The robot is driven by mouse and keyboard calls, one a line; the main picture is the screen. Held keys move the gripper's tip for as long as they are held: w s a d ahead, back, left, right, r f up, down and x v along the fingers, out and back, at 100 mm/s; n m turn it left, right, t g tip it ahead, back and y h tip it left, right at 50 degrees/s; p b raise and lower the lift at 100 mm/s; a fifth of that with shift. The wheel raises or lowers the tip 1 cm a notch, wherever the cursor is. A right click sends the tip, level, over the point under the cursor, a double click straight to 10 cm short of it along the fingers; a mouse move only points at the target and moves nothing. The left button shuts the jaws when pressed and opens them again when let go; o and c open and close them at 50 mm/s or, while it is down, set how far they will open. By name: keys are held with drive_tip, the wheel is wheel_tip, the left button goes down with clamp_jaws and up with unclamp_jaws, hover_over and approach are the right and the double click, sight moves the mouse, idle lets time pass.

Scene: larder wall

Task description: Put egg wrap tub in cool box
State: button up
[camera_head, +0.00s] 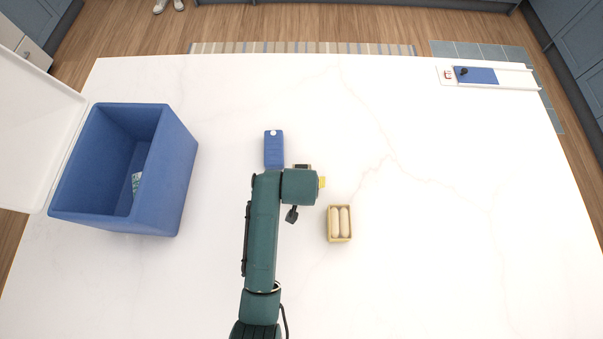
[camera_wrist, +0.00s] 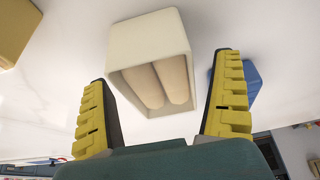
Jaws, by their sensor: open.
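In the wrist view a cream tub (camera_wrist: 150,37) holding two pale rolls lies ahead, between the fingers of my gripper (camera_wrist: 160,72). It looks like the egg wrap tub, but I read no label. My gripper is open, one finger towards each side of the tub, and not closed on it. In the head view my wrist hides this tub, and only a bit of yellow finger of my gripper (camera_head: 322,182) shows. The blue cool box (camera_head: 168,190) stands at the left with its white lid (camera_head: 38,120) open. A small item (camera_head: 137,183) lies inside it.
A yellowish tub with two rolls (camera_head: 340,238) stands right of my wrist; it seems to be the tan shape (camera_wrist: 15,30) in the wrist view. A blue container (camera_head: 274,152) stands behind my wrist. A blue-and-white board (camera_head: 478,75) lies far right.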

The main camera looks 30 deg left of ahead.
drive_tip(key=shift+w+a+f, duration=0.1)
drive_tip(key=shift+w+f, duration=0.15)
drive_tip(key=shift+f, duration=0.25)
drive_tip(key=c, duration=1.4)
drive_tip(key=shift+o, duration=0.2)
wheel_tip(320, 180, up, 10)
drive_tip(key=shift+r+p, duration=0.1)
drive_tip(key=shift+p, duration=0.45)
